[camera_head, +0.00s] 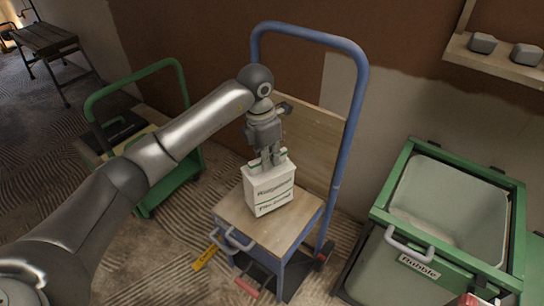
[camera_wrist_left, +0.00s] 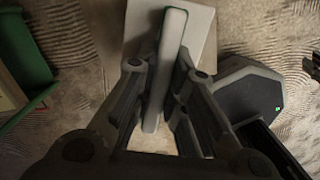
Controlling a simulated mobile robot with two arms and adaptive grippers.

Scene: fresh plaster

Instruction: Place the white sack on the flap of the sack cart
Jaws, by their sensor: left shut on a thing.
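The white sack (camera_head: 269,190), block-shaped with dark printed lettering, is upright over the wooden flap (camera_head: 283,235) of the blue sack cart (camera_head: 351,125). My left gripper (camera_head: 267,160) is shut on the sack's top edge from above. In the left wrist view, the fingers (camera_wrist_left: 158,98) stand on both sides of the pale, green-edged sack top (camera_wrist_left: 165,60). The sack's lower edge appears at the flap's surface, but I cannot tell whether it touches. The sack hides the rear middle of the flap. My right gripper is not in view.
A green bin (camera_head: 401,275) labelled "Rubble" stands right of the cart. A green-handled trolley (camera_head: 134,75) stands at the left, behind my arm. A shelf (camera_head: 500,62) with grey blocks is at the upper right. A yellow tool (camera_head: 205,257) lies by the cart's foot.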

